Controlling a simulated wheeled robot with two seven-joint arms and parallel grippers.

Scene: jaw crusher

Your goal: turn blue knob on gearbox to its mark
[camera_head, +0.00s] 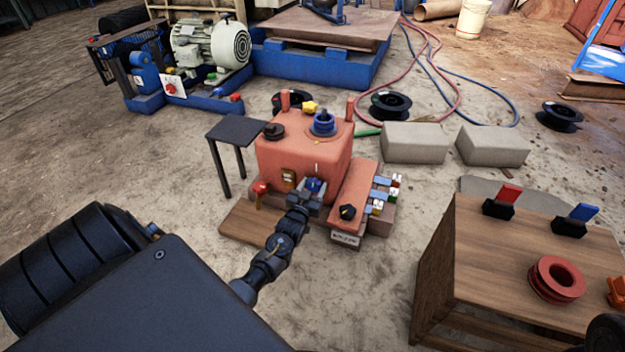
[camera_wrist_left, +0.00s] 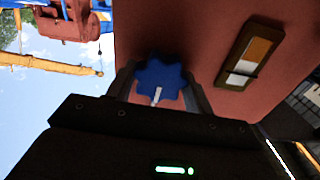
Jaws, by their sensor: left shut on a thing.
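The blue knob (camera_head: 314,185) is on the front face of the red gearbox (camera_head: 290,155), low and near the middle. My left gripper (camera_head: 309,194) is at this face, shut on the knob. In the left wrist view the lobed blue knob (camera_wrist_left: 163,76) sits between the two fingers, one on each side. A white pointer line (camera_wrist_left: 157,96) shows on the knob. In the head view a short white mark (camera_head: 316,168) shows on the gearbox just above the knob. Part of the knob is hidden by the gripper.
A red side box with a black knob (camera_head: 347,212) stands right of the gearbox. A red-handled valve (camera_head: 261,188) and a level gauge (camera_head: 289,178) are left of the blue knob. A wooden bench (camera_head: 480,262) with switches and a red spool is at the right.

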